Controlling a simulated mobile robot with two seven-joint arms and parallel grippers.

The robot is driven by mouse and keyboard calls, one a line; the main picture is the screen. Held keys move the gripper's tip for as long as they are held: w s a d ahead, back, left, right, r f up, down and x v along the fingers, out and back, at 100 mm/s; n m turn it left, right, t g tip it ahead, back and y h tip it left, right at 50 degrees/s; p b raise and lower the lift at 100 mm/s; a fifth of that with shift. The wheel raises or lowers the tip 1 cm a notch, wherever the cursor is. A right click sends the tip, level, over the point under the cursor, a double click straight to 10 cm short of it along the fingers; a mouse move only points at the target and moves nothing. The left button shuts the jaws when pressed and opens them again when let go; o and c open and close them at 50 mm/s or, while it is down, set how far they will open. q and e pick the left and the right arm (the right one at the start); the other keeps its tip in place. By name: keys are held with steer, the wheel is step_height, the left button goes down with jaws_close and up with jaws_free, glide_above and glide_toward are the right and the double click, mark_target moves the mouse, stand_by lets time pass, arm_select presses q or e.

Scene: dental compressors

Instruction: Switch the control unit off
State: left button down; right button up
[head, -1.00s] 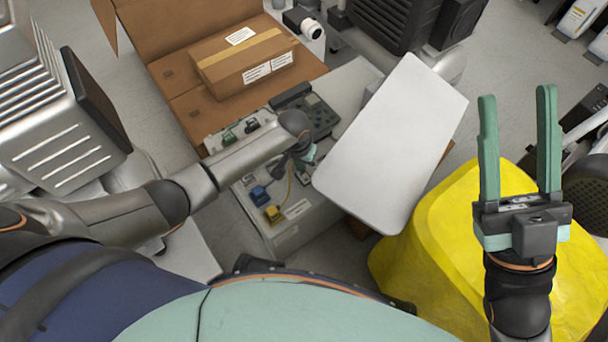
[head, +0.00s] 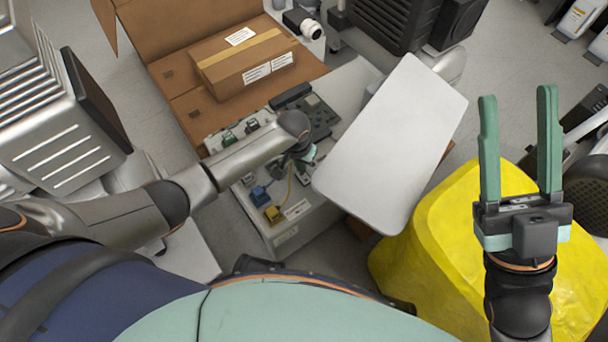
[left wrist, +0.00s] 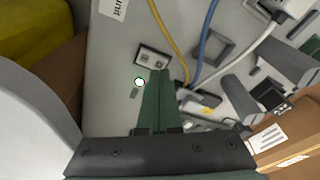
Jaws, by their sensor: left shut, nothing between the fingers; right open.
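The control unit (head: 290,236) is a pale grey box below the cardboard boxes in the head view, with blue and yellow plugs on top. In the left wrist view its grey face (left wrist: 112,60) carries a small dark-framed switch plate (left wrist: 152,57) and a small round white light with a green edge (left wrist: 139,82). My left gripper (left wrist: 158,74) is shut and empty, its green fingertips at the lower edge of the switch plate; I cannot tell whether they touch. In the head view my left arm partly hides that area. My right gripper (head: 519,150) is open and empty.
A white panel (head: 392,145) stands close right of the unit. A yellow covered object (head: 440,240) lies below my right gripper. Cardboard boxes (head: 245,62) sit behind. Yellow (left wrist: 172,38), blue (left wrist: 208,40) and white cables run near the switch plate.

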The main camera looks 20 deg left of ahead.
mark_target(301, 174)
arm_select(q)
steer(key=shift+f+b, duration=0.5)
steer(key=shift+f, duration=0.35)
arm_select(e)
steer(key=shift+f, duration=0.5)
stand_by(0.5)
arm_select(q)
steer(key=shift+r+p, duration=0.65)
steer(key=shift+p, duration=0.1)
step_height(301, 174, up, 2)
steer(key=p, duration=0.2)
steer(key=shift+r+p, duration=0.1)
steer(key=shift+p, duration=0.2)
step_height(301, 174, up, 2)
steer(key=p, duration=0.2)
steer(key=shift+r+p, duration=0.15)
steer(key=shift+p, duration=0.2)
steer(key=shift+r+p, duration=0.6)
steer(key=shift+p, duration=0.15)
arm_select(e)
step_height(301, 174, up, 7)
steer(key=h, duration=0.1)
steer(key=shift+w+d, duration=0.3)
steer(key=shift+d, duration=0.1)
steer(key=shift+r, duration=0.15)
